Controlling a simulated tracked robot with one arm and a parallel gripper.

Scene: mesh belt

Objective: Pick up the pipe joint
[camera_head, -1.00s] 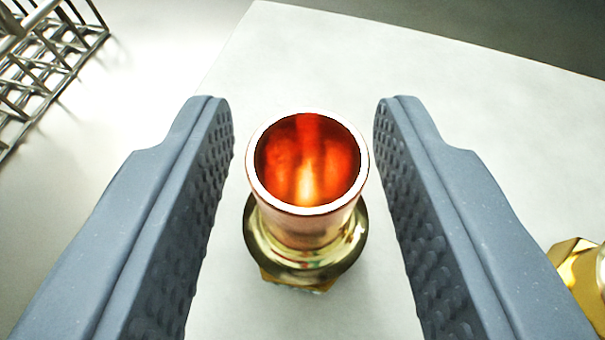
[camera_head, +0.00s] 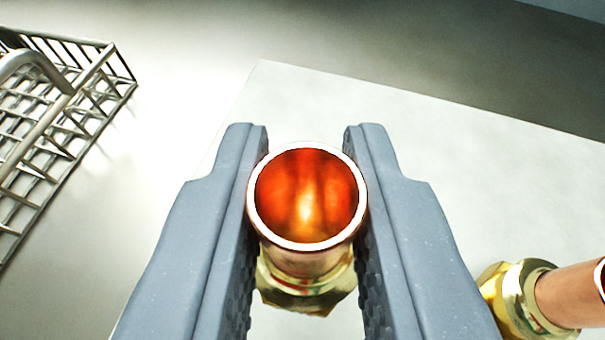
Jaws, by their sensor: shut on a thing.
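The pipe joint (camera_head: 306,262) stands upright between the two grey fingers of my gripper (camera_head: 306,190). It has an open copper tube end facing the camera and a brass nut below. My gripper is shut on the copper part, with a textured pad against each side. The lower end of the joint is partly hidden, and I cannot tell for sure how far it is above the white surface. A second copper and brass joint (camera_head: 520,298) lies at the lower right, partly behind the right finger and cut off by the frame.
A metal wire basket (camera_head: 75,110) with a handle stands at the left. The white board (camera_head: 480,170) under the joints has its far edge near the top, with grey floor beyond. The board is clear between the gripper and its far edge.

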